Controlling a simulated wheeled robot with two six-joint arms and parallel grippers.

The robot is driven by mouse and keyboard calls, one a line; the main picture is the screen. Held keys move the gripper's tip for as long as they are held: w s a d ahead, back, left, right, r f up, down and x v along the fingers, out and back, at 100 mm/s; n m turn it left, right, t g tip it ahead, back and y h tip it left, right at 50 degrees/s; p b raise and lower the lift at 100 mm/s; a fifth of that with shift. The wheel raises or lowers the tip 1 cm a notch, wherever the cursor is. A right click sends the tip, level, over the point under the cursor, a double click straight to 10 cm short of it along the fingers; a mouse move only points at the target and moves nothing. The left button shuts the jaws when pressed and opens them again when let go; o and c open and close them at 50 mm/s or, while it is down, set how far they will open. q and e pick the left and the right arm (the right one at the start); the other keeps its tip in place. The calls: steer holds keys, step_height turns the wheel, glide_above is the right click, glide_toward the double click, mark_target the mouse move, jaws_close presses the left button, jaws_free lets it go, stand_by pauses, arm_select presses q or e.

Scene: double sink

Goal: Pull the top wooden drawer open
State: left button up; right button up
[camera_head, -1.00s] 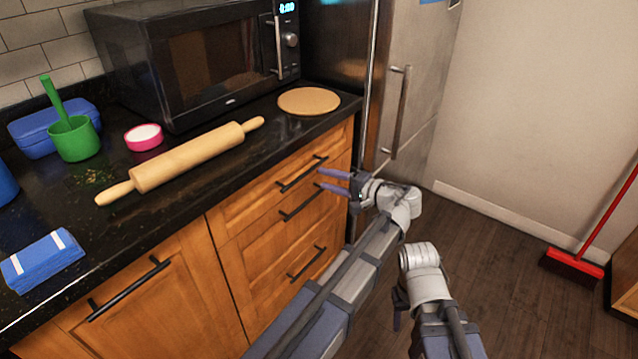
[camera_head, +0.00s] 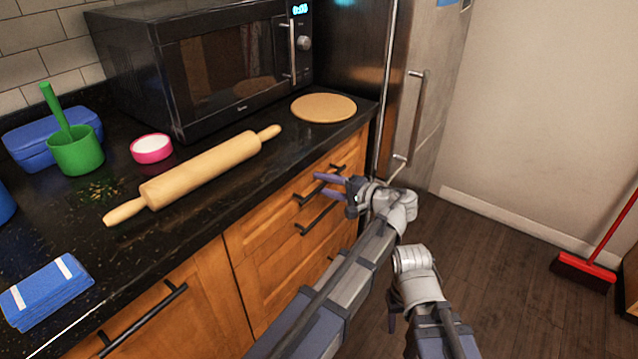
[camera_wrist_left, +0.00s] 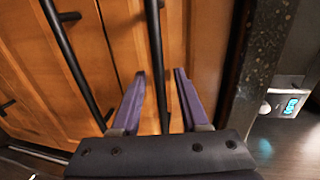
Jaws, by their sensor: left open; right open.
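The top wooden drawer (camera_head: 270,212) is closed, just under the black counter edge. Its dark bar handle (camera_head: 306,195) is partly hidden behind my left gripper (camera_head: 326,186), which is open beside it. In the left wrist view, the top handle (camera_wrist_left: 155,50) runs between the two purple fingers of my left gripper (camera_wrist_left: 160,95). The fingers are apart, and I cannot tell whether they touch the bar. The drawer below has a similar handle (camera_head: 318,217). My right gripper (camera_head: 392,300) is low, near my left arm, away from the drawers, mostly hidden and open.
The black counter (camera_head: 240,205) overhangs the drawers and holds a rolling pin (camera_head: 205,170), a round board (camera_head: 323,108) and a microwave (camera_head: 220,60). A fridge (camera_head: 425,90) stands right of the drawers. The floor (camera_head: 480,270) to the right is clear up to a red broom (camera_head: 585,270).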

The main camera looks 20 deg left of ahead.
arm_select(q)
steer(key=shift+c, duration=0.2)
jaws_close()
stand_by(1.1)
